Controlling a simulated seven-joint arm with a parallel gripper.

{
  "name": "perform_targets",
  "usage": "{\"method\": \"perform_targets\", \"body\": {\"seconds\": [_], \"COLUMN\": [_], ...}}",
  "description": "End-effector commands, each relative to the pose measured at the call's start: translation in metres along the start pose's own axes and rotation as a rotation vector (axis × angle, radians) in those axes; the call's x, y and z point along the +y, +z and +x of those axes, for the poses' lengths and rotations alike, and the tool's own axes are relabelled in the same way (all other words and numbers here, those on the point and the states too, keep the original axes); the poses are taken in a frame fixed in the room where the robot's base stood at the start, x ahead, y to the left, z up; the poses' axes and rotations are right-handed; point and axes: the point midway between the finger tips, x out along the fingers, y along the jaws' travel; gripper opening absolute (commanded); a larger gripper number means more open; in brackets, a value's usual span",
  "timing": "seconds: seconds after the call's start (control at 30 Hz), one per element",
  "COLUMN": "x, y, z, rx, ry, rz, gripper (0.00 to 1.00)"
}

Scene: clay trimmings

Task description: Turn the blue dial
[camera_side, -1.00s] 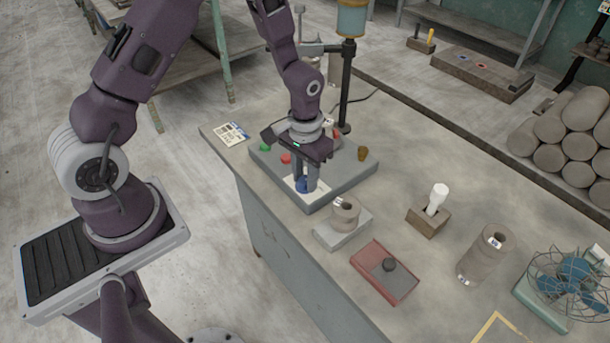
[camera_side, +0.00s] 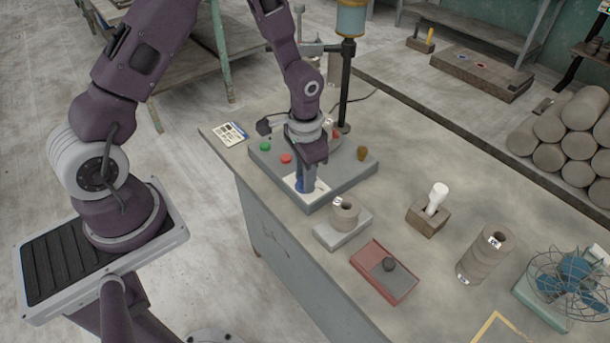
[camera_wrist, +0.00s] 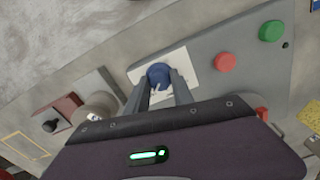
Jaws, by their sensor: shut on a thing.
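The blue dial (camera_wrist: 158,73) sits on a white plate (camera_wrist: 185,57) on the grey panel box (camera_wrist: 240,30). My gripper (camera_wrist: 159,86) is shut on the dial, with one finger on each side of it in the wrist view. In the side view my gripper (camera_side: 306,183) points straight down at the near end of the panel box (camera_side: 345,185). The fingers hide most of the dial (camera_side: 299,184) there.
A green button (camera_side: 265,146) and a red button (camera_side: 286,158) are on the same panel, with a brown knob (camera_side: 362,153) at its right. A grey block with a cylinder (camera_side: 345,212) and a red box (camera_side: 384,272) stand in front. The table between them is clear.

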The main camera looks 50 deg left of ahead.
Motion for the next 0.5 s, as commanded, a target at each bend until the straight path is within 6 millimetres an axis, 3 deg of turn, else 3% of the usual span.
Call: {"method": "perform_targets", "body": {"seconds": [0.17, 0.2, 0.3, 0.5], "x": [-0.0002, -0.0002, -0.0001, 0.0], "y": [-0.0007, -0.0007, -0.0005, -0.0002], "z": [-0.0007, -0.0007, -0.0005, -0.0002], "rx": [0.002, 0.002, 0.002, 0.001], "ry": [-0.001, -0.001, -0.001, 0.0], "rz": [0.001, 0.001, 0.001, 0.0], "gripper": [0.0, 0.3, 0.5, 0.5]}}
